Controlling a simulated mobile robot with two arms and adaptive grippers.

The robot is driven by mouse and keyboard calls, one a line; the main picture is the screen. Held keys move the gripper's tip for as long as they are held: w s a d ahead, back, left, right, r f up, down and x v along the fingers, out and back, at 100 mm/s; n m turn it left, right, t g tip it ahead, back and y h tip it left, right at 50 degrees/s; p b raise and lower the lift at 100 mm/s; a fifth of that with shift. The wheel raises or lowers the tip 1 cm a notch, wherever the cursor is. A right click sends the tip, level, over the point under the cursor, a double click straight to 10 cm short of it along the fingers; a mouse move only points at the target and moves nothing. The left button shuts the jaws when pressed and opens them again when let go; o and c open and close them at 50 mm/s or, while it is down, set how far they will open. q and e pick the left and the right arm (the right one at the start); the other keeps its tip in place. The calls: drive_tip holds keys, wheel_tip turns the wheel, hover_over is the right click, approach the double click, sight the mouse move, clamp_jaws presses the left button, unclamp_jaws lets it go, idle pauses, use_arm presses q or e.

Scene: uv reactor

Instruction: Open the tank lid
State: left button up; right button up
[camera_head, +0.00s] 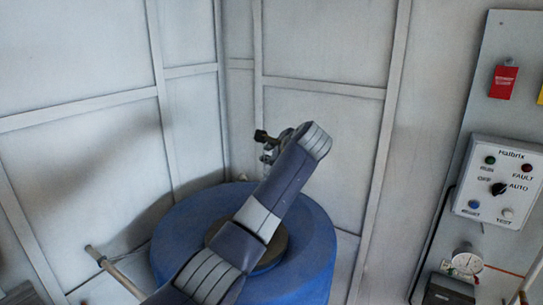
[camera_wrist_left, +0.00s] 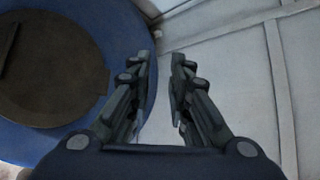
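The blue tank (camera_head: 312,235) stands in the corner in the head view. Its round dark brown lid (camera_head: 274,252) lies flat on top, partly hidden behind my left arm. In the left wrist view the lid (camera_wrist_left: 50,85) is at the left, lying within the tank's blue top (camera_wrist_left: 118,28); part of a dark raised bar shows at its left edge. My left gripper (camera_head: 266,146) is beyond the lid, near the tank's far rim. In the left wrist view its fingers (camera_wrist_left: 163,62) are apart with nothing between them, to the right of the lid. My right gripper is out of view.
Pale panelled walls (camera_head: 320,105) meet behind the tank. A pipe (camera_head: 117,272) runs at the tank's lower left. At the right are a control box (camera_head: 497,188) with a knob and several buttons, a red box (camera_head: 503,82) and a gauge (camera_head: 467,263).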

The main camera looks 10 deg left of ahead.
use_arm(q)
drive_tip(key=v, duration=1.2)
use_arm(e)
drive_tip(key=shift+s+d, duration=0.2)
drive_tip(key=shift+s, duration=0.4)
use_arm(q)
drive_tip(key=shift+w, duration=0.15)
drive_tip(key=shift+f, duration=0.1)
